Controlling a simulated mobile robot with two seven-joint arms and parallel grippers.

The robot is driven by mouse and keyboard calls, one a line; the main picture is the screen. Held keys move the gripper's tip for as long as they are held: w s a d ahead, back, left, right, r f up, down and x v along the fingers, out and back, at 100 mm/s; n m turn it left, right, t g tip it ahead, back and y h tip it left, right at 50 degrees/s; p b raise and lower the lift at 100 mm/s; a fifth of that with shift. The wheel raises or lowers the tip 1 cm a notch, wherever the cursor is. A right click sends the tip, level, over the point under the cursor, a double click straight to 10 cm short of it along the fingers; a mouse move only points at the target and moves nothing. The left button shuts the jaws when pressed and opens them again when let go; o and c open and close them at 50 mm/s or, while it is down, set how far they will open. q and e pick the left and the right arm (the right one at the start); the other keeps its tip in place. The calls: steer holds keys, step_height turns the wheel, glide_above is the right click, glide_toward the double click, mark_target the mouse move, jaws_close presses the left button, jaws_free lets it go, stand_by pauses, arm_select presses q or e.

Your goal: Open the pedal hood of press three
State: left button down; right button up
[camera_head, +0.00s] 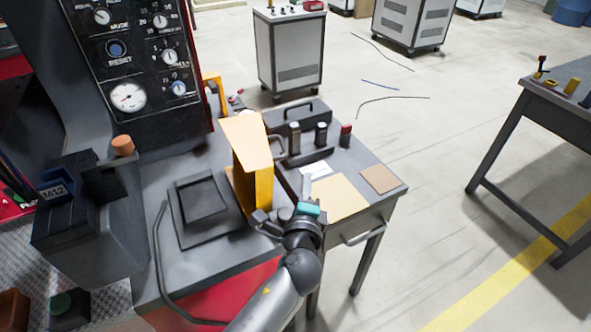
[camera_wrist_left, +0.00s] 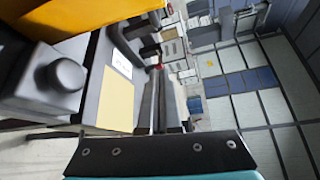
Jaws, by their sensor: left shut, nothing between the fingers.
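The yellow hood (camera_head: 257,185) stands upright on the grey bench at the right side of a flat black pedal base (camera_head: 198,200). A black cable curves from the base down the bench. The hood also shows at the top left of the left wrist view (camera_wrist_left: 85,14). My left gripper (camera_head: 262,220) is shut and empty, close to the hood's lower right side. I cannot tell whether it touches the hood. My right gripper is not in view.
The press's gauge panel (camera_head: 135,70) rises behind, with a dark box (camera_head: 85,220) at left. Open floor (camera_head: 430,160) extends right toward another table (camera_head: 560,110).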

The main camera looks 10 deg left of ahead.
mark_target(270, 155)
arm_select(q)
steer(key=w+f+b, duration=0.2)
steer(key=w, duration=0.8)
steer(key=a, duration=0.1)
steer(key=s+a+r+p, duration=0.1)
steer(key=a, duration=0.2)
steer(key=shift+s+r+p, duration=0.3)
steer(key=shift+p, duration=0.1)
steer(key=a+r+n+b, duration=0.1)
steer(key=s+a+r+n+t+b, duration=0.1)
steer(key=s+a+r+b, duration=0.1)
steer(key=shift+s+a+n+t, duration=0.25)
steer(key=shift+a+n+t, duration=0.1)
steer(key=shift+n+t, duration=0.05)
steer(key=shift+s+a+r+b, duration=0.25)
steer(key=shift+a+r+b, duration=0.05)
steer(key=shift+a+r, duration=0.1)
